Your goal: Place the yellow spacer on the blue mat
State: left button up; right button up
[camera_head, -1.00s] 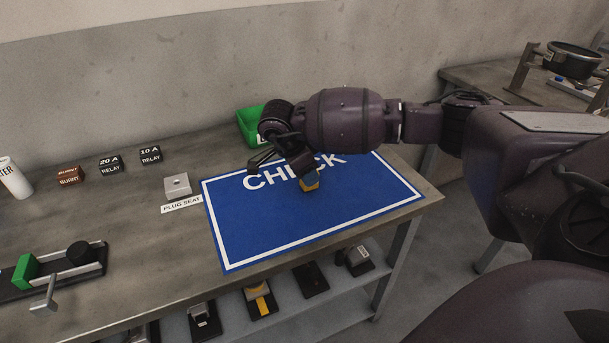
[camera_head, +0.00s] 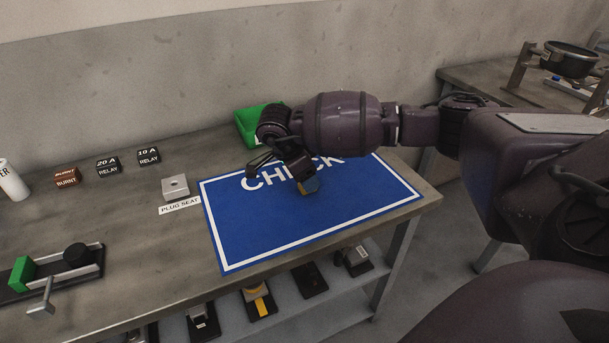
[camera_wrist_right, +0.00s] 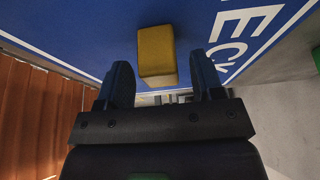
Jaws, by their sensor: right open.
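The yellow spacer (camera_head: 306,190) appears to rest on the blue mat (camera_head: 262,225), near the lower edge of the word CHECK. My right gripper (camera_head: 283,165) is over the mat at the spacer, and one of its fingers partly covers the spacer in the head view. In the right wrist view the spacer (camera_wrist_right: 157,52) is a plain yellow block against the blue mat (camera_wrist_right: 95,35). The open fingers of the right gripper (camera_wrist_right: 164,78) stand on either side of its near end, with gaps showing. My left gripper is not in view.
A green bin (camera_head: 246,125) stands behind the mat. A metal plug seat (camera_head: 175,187) and several labelled relay blocks (camera_head: 108,165) sit to the left. A fixture with a green block (camera_head: 24,273) is at front left. A shelf (camera_head: 280,308) below holds parts.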

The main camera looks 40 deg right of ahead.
jog(key=p+v, duration=0.1)
jog(key=v, duration=1.1)
jog(key=shift+p, duration=0.3)
jog(key=shift+s, duration=0.1)
